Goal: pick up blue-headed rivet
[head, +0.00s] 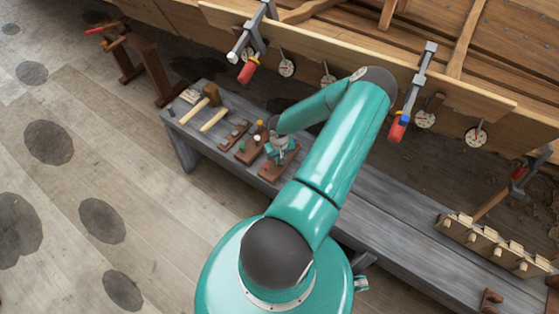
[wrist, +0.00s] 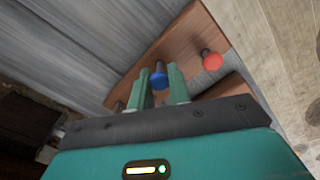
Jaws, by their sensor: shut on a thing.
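The blue-headed rivet (wrist: 159,82) shows in the wrist view between the two green fingers of my gripper (wrist: 160,85). The fingers are shut on it, one on each side of the blue head. It is over or in a brown wooden block (wrist: 185,42); I cannot tell whether it is clear of the block. In the head view my gripper (head: 281,153) is low over the small wooden blocks on the grey bench, and the rivet cannot be made out there.
A red-headed rivet (wrist: 212,61) stands close to the right of my fingers. The grey bench (head: 390,220) also holds a mallet (head: 208,98) and, at far right, a wooden rack (head: 497,246). The planked hull (head: 370,65) with clamps rises behind. The bench's middle is clear.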

